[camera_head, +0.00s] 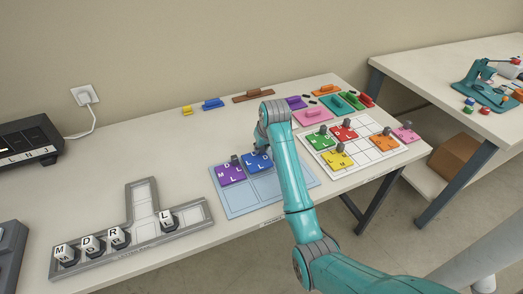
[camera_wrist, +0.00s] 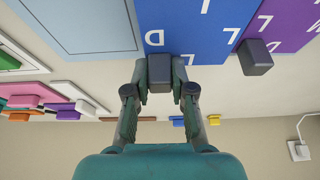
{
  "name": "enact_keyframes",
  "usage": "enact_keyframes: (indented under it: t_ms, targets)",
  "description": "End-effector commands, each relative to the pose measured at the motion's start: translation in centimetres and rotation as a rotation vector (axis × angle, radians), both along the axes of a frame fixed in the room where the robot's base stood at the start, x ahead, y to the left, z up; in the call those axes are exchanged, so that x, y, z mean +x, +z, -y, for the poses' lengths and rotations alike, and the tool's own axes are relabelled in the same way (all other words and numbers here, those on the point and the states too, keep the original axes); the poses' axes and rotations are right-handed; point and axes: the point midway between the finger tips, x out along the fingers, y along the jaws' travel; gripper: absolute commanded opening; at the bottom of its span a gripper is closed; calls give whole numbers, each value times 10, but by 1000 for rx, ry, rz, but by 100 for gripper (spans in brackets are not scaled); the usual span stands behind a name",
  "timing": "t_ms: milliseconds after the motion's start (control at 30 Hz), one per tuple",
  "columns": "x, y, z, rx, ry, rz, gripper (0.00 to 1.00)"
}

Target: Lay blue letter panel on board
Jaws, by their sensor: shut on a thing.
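The blue letter panel (camera_head: 256,164) with white letters is at the far side of the light blue board (camera_head: 240,207), right beside the purple letter panel (camera_head: 230,176). My gripper (camera_head: 262,150) is shut on the dark knob of the blue panel. In the wrist view the knob sits between my fingertips (camera_wrist: 160,80) at the edge of the blue panel (camera_wrist: 190,28), with the purple panel (camera_wrist: 285,25) beside it and an empty light blue cell (camera_wrist: 85,22) on its other side. I cannot tell whether the blue panel touches the board. My arm hides part of the board's right side.
A white gridded board (camera_head: 363,160) on the right holds green, red, yellow and orange panels. A pink panel (camera_head: 407,134) lies beside it. Coloured handled blocks (camera_head: 312,116) lie behind. A grey T-shaped tray (camera_head: 140,235) with letter cubes stands front left.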

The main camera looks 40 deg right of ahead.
Motion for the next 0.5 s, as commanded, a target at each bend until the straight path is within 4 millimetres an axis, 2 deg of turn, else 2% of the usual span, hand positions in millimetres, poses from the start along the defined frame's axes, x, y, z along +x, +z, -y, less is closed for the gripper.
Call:
enact_keyframes:
  t_ms: [100, 467, 500]
  targets:
    - [0, -13, 0, 0, 0, 0, 0]
    - [0, -17, 0, 0, 0, 0, 0]
    - [0, -17, 0, 0, 0, 0, 28]
